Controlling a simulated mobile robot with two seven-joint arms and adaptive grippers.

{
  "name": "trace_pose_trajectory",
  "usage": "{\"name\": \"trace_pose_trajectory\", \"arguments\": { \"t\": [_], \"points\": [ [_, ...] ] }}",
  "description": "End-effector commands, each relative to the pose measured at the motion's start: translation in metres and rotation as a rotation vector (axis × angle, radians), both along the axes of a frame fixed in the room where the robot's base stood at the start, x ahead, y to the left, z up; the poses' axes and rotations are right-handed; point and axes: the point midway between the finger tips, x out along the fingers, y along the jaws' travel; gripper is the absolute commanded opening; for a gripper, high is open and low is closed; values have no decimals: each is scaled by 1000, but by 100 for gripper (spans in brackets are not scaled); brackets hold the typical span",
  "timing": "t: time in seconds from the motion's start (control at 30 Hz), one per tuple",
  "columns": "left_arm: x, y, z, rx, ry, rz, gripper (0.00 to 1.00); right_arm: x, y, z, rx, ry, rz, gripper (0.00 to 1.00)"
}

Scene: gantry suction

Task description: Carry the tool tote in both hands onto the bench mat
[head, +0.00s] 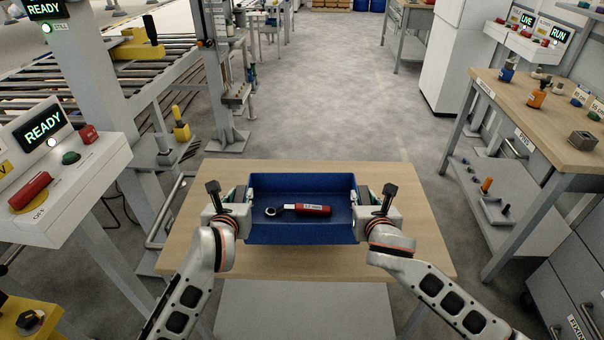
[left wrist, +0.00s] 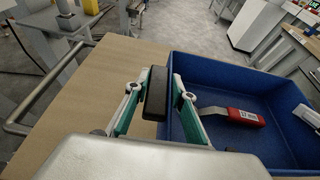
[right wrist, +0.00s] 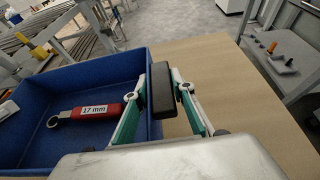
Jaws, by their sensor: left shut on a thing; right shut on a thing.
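The tool tote is an open blue tray (head: 303,234) over the small wooden table in the middle of the head view. A wrench with a red handle marked 17 mm (head: 312,210) lies inside it. My left gripper (head: 244,200) is shut on the tote's left wall, and my right gripper (head: 362,200) is shut on its right wall. The wrist views show the tote's walls between the fingers (left wrist: 172,95) (right wrist: 150,95). I cannot tell whether the tote rests on the table or hangs just above it. No bench mat is clearly seen.
The wooden table (head: 420,255) has bare top on both sides of the tote. A control box reading READY (head: 75,170) stands at left, before a roller conveyor (head: 80,85). A wooden bench (head: 540,115) with small parts stands at right. Open grey floor (head: 330,90) lies ahead.

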Motion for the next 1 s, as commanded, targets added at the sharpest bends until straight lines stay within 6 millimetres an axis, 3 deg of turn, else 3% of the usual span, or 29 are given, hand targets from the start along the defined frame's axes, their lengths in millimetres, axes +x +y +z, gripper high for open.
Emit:
{"name": "trace_pose_trajectory", "arguments": {
  "t": [0.37,1.0],
  "points": [
    [-8,0,9,-1,-5,0,0,-9,0,8,0,-2,0,0],
    [-68,0,57,-1,-6,0,0,-69,1,55,1,-2,2,0]
  ]
}}
